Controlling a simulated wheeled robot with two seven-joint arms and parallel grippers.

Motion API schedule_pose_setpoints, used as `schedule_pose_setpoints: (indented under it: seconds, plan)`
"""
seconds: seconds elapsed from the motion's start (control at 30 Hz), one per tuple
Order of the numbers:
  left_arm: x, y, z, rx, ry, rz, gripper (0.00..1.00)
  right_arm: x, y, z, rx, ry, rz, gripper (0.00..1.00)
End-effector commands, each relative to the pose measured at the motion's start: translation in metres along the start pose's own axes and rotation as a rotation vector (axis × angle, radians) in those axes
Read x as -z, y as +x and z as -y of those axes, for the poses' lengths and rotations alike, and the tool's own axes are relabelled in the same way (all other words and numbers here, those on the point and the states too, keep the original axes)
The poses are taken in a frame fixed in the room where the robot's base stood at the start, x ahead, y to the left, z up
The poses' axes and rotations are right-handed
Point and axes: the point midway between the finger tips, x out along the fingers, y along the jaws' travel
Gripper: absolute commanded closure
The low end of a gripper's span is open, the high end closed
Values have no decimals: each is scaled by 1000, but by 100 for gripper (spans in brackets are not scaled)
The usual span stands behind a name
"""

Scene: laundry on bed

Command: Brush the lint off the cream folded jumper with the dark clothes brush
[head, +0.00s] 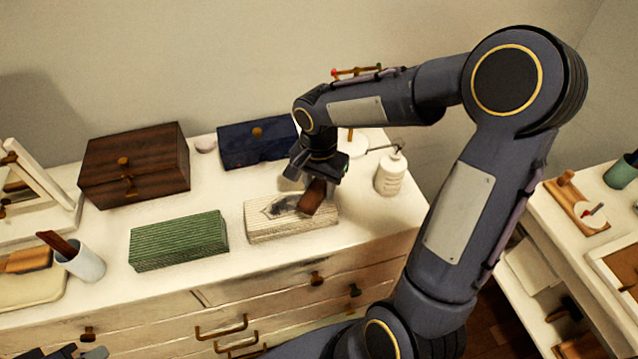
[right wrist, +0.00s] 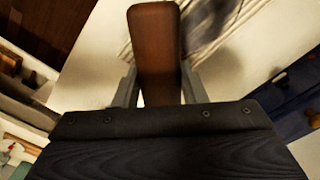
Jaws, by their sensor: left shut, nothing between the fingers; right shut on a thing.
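The cream folded jumper (head: 290,226) lies on the dresser top, with a dark grey lint patch (head: 283,206) on its upper face. My right gripper (head: 315,181) is above its right part, shut on the dark brown clothes brush (head: 312,198). The brush is over or on the jumper just right of the patch; I cannot tell whether it touches. In the right wrist view the brush (right wrist: 155,55) sticks out between the fingers, with part of the striped jumper (right wrist: 228,38) beyond. My left gripper (head: 88,353) is shut and empty, partly cut off at the bottom left edge.
A green folded garment (head: 180,240) lies left of the jumper. A brown wooden box (head: 135,165) and a dark blue box (head: 256,144) stand behind. A white bottle (head: 391,174) stands close right of the gripper. A white cup (head: 81,262) stands at left.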

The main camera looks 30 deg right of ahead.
Motion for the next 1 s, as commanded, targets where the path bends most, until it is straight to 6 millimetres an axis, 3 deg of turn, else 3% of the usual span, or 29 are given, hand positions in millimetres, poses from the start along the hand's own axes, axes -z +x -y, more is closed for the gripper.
schedule_pose_setpoints:
  seconds: [0.7, 1.0]
  plan:
    - [-5, 10, 4, 0, 0, 0, 100, -1, 13, 1, 1, -1, 0, 80]
    - [-7, 14, 6, 0, 0, 0, 100, -16, 12, 18, 2, -4, -1, 80]
